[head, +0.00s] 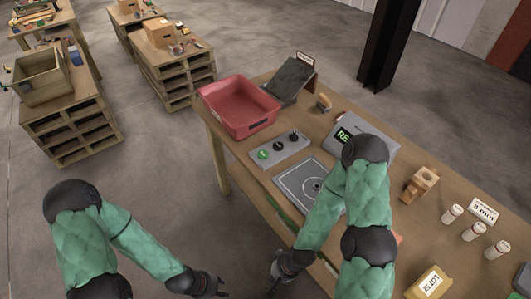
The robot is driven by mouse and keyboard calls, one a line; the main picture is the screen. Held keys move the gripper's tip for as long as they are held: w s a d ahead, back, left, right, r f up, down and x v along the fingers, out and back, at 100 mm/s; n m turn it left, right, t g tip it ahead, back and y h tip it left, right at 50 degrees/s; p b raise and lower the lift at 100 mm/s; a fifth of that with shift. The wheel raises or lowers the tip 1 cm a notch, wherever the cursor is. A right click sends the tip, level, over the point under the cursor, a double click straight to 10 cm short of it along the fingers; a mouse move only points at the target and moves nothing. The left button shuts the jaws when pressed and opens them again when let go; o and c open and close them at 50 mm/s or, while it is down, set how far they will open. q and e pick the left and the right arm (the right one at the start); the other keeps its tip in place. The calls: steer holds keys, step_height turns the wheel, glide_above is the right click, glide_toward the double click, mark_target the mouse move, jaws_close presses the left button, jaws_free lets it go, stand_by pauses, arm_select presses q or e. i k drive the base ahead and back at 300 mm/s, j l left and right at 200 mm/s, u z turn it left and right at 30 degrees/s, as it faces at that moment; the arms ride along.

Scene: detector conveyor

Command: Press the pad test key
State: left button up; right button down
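A small grey panel (281,149) lies on the wooden table. It carries a green button (263,155) and two dark knobs or keys to its right; their labels are too small to read, so I cannot tell which is the pad test key. A grey square pad (290,181) with ring markings lies just in front of the panel, partly hidden by my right arm. A grey box with a green display (343,135) stands behind that arm. My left gripper (218,291) and my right gripper (273,291) hang low before the table's near edge, apart from the panel. Their finger openings are unclear.
A red bin (239,106) and a tilted dark screen (290,78) stand at the far end. A wooden block (421,183), white cylinders (452,214) and a yellow lot box (430,283) lie to the right. Pallet stacks stand at the back left.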

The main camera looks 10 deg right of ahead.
mark_target(262, 154)
steer(key=i+j+z, duration=0.25)
steer(key=j+z, duration=0.3)
steer(key=i+j+z, duration=0.25)
steer(key=j, duration=0.2)
steer(key=j+z, duration=0.25)
steer(key=k+j, duration=0.05)
steer(key=j, duration=0.05)
